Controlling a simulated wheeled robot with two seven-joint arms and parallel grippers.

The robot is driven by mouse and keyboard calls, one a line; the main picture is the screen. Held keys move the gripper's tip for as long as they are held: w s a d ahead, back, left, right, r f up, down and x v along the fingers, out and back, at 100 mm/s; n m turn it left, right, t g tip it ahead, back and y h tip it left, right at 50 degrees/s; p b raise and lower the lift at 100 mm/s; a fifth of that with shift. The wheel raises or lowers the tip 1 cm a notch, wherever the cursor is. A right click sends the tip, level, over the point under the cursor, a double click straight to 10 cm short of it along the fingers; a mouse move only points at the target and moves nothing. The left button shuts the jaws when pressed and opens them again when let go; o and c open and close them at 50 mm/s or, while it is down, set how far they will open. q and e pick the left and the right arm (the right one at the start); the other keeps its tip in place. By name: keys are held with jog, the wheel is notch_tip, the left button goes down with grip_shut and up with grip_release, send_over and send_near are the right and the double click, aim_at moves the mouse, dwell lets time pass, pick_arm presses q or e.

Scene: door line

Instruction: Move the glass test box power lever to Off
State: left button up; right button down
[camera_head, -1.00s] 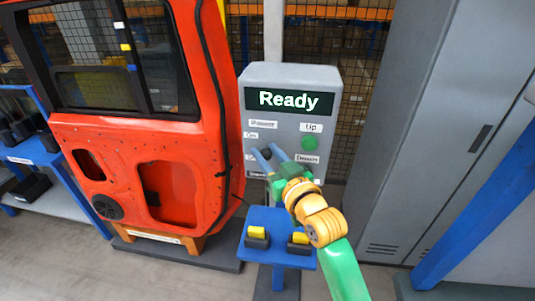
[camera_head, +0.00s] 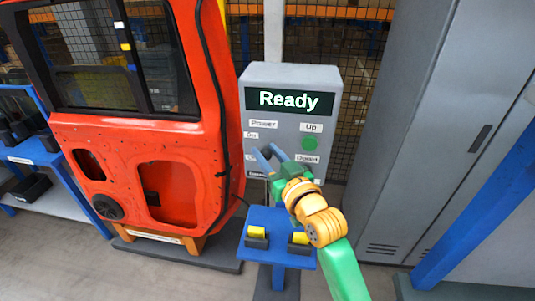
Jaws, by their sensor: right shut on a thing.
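The glass test box (camera_head: 290,97) is a grey cabinet with a dark "Ready" screen (camera_head: 290,101) and white labels, among them "Power" (camera_head: 263,124), "Up" and "Down". My right gripper (camera_head: 263,151) reaches to the left part of the panel, below the "Power" label. Its blue-grey fingers are shut on the power lever, which they largely hide. I cannot read the lever's exact position. A round green button (camera_head: 309,144) sits to the right of the fingers. My left gripper is not in view.
A red car door (camera_head: 135,130) on a wooden stand is left of the box. A small blue stand (camera_head: 281,221) with two yellow-and-black blocks is in front of it. A tall grey cabinet (camera_head: 420,110) stands at the right.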

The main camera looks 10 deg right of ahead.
jog(key=shift+f, duration=0.4)
jog(key=shift+f+b, duration=0.15)
jog(key=shift+b, duration=0.25)
notch_tip(320, 180, down, 4)
jog(key=n+t+y+b, duration=0.2)
jog(key=n+y+b, duration=0.2)
jog(key=b, duration=0.6)
jog(key=n+t+y+b, duration=0.2)
jog(key=n+b, duration=0.3)
jog(key=b, duration=0.6)
jog(key=shift+s+a+t+y, duration=0.1)
jog(key=shift+t+y, duration=0.3)
jog(key=shift+y, duration=0.5)
